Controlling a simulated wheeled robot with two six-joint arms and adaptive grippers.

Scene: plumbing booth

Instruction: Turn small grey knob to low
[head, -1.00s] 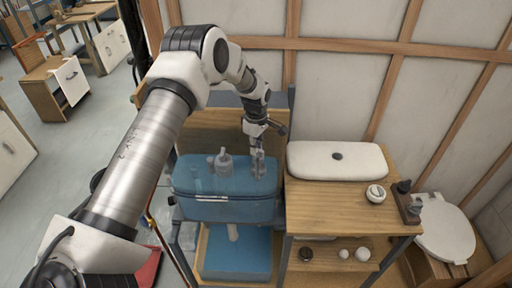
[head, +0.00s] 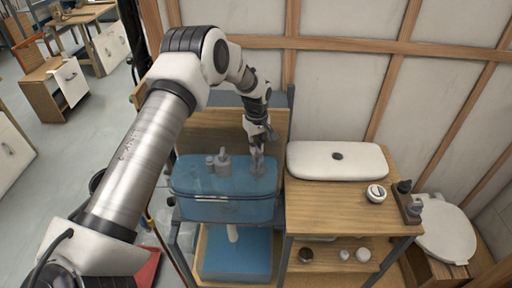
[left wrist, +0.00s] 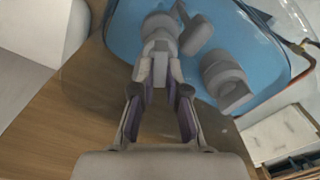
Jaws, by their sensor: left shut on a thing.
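The blue see-through cistern (head: 222,208) stands on a cart in the head view, with grey fittings (head: 223,164) inside it. My left gripper (head: 257,163) reaches down into its right part. In the left wrist view my left gripper (left wrist: 158,78) is shut on the small grey knob (left wrist: 158,66), on a grey upright fitting (left wrist: 160,30). The fingers partly hide the knob, and its setting cannot be read. A second grey fitting (left wrist: 225,78) stands to the right, apart from the fingers. My right gripper is not in view.
A white cistern lid (head: 335,160) lies on the wooden bench (head: 325,205) right of the cistern. A white round part (head: 376,193) and dark grey fittings (head: 408,200) sit at its right end. A toilet (head: 446,232) stands further right. Bare bench lies before the lid.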

